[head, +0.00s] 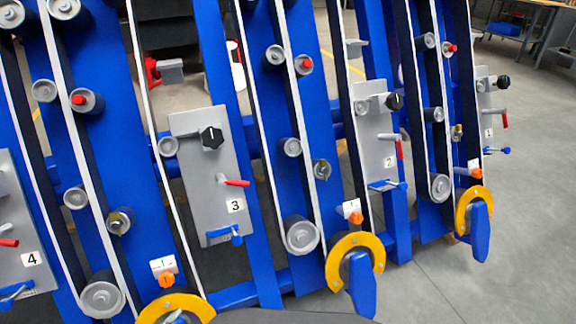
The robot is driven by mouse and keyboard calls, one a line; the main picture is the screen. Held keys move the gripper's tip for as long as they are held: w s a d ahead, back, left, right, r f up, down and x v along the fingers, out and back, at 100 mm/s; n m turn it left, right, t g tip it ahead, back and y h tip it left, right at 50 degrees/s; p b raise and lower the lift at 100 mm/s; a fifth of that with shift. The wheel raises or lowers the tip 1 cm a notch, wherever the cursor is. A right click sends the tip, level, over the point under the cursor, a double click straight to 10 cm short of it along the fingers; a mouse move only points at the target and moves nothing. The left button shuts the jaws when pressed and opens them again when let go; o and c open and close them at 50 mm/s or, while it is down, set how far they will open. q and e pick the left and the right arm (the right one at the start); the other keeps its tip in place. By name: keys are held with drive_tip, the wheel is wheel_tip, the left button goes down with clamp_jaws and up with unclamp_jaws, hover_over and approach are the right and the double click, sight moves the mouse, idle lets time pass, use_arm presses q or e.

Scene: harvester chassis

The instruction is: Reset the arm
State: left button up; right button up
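Neither of my grippers and no arm of mine can be made out in the head view. The blue harvester chassis (230,60) fills most of the view and appears tilted. Grey panels stand along it: panel 4 (35,285) is cut off at the left edge, panel 3 (190,150) is left of centre, panel 2 (375,125) is right of centre, and panel 1 (485,90) is farther right. The panels carry black knobs, red levers and blue handles where these show.
Yellow curved guards with blue levers (361,285) jut out low at the front. Belts and grey rollers (302,234) run along the chassis. Open grey floor (510,220) lies to the right. A workbench (520,20) with a blue bin stands at the back right.

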use_arm(q)
drive_tip(key=s+a+f+n+g+y, duration=0.45)
drive_tip(key=f+n+g, duration=0.2)
drive_tip(key=f, duration=0.25)
drive_tip(key=s+d+f+n+g, duration=0.2)
drive_tip(key=s+d+n+g, duration=0.25)
drive_tip(key=s+d, duration=0.3)
drive_tip(key=s+a+r+m+g+p, duration=0.1)
drive_tip(key=s+r+p, duration=1.3)
drive_tip(key=p, duration=1.5)
drive_tip(key=shift+s+a+r+g, duration=0.2)
drive_tip(key=shift+s+r+g, duration=0.2)
drive_tip(key=shift+s+g, duration=0.35)
use_arm(e)
drive_tip(key=s+d+r+g, duration=0.2)
drive_tip(key=s+r, duration=1.2)
drive_tip(key=s, duration=0.2)
drive_tip(key=shift+r, duration=0.35)
use_arm(q)
drive_tip(key=shift+s, duration=0.1)
use_arm(e)
drive_tip(key=shift+d, duration=0.1)
